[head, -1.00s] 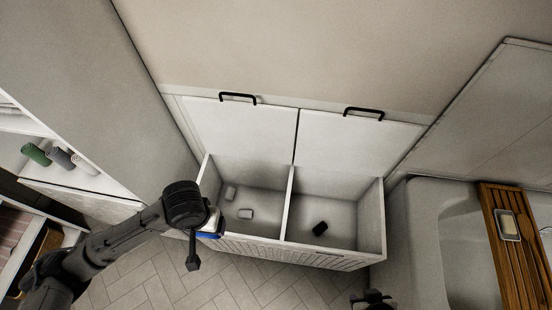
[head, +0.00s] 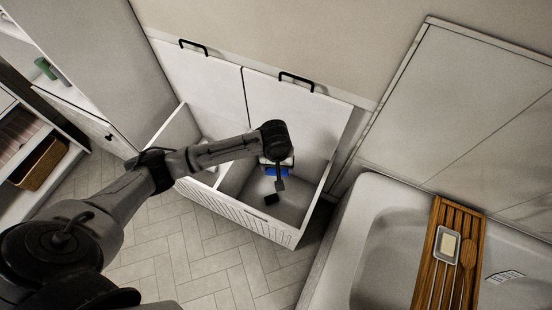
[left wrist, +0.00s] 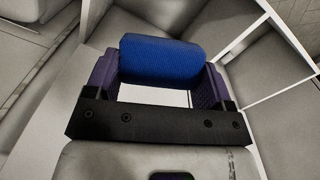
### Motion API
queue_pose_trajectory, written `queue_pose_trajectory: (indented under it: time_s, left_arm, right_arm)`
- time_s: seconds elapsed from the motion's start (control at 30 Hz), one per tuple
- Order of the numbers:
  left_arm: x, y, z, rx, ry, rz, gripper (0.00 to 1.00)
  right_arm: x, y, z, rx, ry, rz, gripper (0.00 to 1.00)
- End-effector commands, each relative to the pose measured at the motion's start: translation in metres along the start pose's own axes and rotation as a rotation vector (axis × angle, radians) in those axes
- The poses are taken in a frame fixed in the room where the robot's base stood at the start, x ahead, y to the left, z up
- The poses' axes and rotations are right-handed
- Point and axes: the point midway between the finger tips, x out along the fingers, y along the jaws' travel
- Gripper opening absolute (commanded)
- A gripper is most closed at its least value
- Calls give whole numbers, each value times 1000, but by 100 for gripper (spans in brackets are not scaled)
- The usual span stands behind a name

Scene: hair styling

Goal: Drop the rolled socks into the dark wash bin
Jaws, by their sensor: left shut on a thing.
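My left gripper (head: 278,164) is over the right compartment of the white two-part wash bin (head: 250,227), whose lids stand open against the wall. It is shut on the blue rolled socks (head: 271,172). In the left wrist view the blue roll (left wrist: 162,60) lies crosswise between the two purple finger pads. A black roll (head: 271,199) lies on the floor of the right compartment, below the gripper. The left compartment is mostly covered by my arm; a pale roll (head: 209,141) shows there. My right gripper is out of view.
A bathtub (head: 345,270) with a wooden tray (head: 428,275), holding a soap dish (head: 447,245), stands at the right. Shelves at the left hold a green roll (head: 44,68) and a basket (head: 42,165). Tiled floor lies open in front of the bin.

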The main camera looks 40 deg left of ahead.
Motion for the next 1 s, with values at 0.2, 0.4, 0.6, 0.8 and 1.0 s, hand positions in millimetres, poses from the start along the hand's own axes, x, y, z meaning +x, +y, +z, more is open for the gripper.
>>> queue_pose_trajectory:
  time_s: [0.2,0.4,0.6,0.8,1.0]
  left_arm:
    - [57,-18,-49,-299,2,-14,54]
    - [88,-34,-69,-452,6,-28,54]
    - [101,-40,-75,-503,9,-33,54]
    - [113,-40,-75,-504,10,-33,54]
    - [131,-42,-75,-503,10,-34,54]
  right_arm:
    - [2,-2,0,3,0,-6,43]
    - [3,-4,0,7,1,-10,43]
    - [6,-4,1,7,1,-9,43]
    - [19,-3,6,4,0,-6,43]
    - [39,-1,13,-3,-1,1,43]
